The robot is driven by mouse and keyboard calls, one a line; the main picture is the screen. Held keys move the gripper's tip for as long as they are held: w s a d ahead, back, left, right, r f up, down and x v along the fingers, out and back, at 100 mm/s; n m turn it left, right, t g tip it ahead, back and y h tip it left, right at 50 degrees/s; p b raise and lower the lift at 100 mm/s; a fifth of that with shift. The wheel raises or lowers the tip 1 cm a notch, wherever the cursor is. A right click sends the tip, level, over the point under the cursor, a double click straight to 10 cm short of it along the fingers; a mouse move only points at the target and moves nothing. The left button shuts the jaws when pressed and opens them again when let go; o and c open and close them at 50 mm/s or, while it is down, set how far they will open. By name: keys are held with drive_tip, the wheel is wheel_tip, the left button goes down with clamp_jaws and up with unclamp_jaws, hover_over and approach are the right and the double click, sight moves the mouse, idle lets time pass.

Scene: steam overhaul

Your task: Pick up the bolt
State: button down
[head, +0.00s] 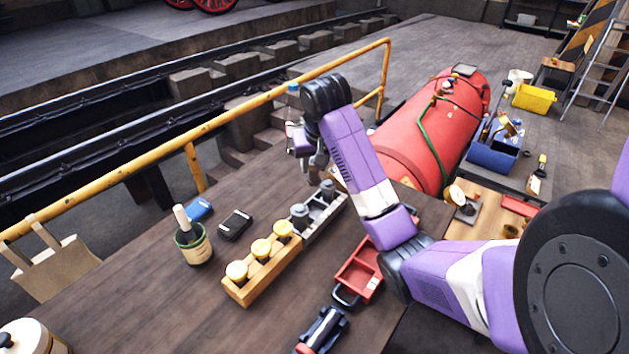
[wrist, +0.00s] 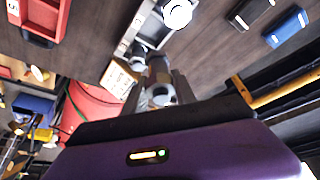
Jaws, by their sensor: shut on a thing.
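My gripper (head: 318,165) is above the far end of a narrow grey tray (head: 318,224) on the dark wooden table. It is shut on a grey metal bolt (wrist: 160,82), seen between the two fingers in the wrist view. In the head view, the fingers and arm make the held bolt hard to pick out. Other grey bolt-like pieces (head: 300,213) stand in the tray. The wrist view shows one pale round head (wrist: 177,13) near the tray (wrist: 136,28).
A wooden block (head: 262,276) with yellow-topped pieces adjoins the tray. A green pot (head: 193,245), black device (head: 235,224) and blue item (head: 199,210) lie left. A red bin (head: 358,268) is right. A yellow railing (head: 270,100) runs behind, near a red boiler (head: 428,130).

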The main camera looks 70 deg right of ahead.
wheel_tip(320, 180, up, 4)
drive_tip(key=shift+d+r+p, duration=0.1)
drive_tip(key=shift+r+p, duration=0.1)
drive_tip(key=shift+p, duration=0.95)
drive_tip(key=shift+w+d+r, duration=0.1)
drive_tip(key=shift+w+r, duration=0.05)
drive_tip(key=shift+r, duration=0.35)
drive_tip(key=shift+w+d+r, duration=0.1)
drive_tip(key=shift+r, duration=0.4)
drive_tip(key=shift+a+r, duration=0.1)
drive_tip(key=shift+r, duration=0.1)
drive_tip(key=shift+s+a+r, duration=0.1)
drive_tip(key=shift+s+a, duration=0.05)
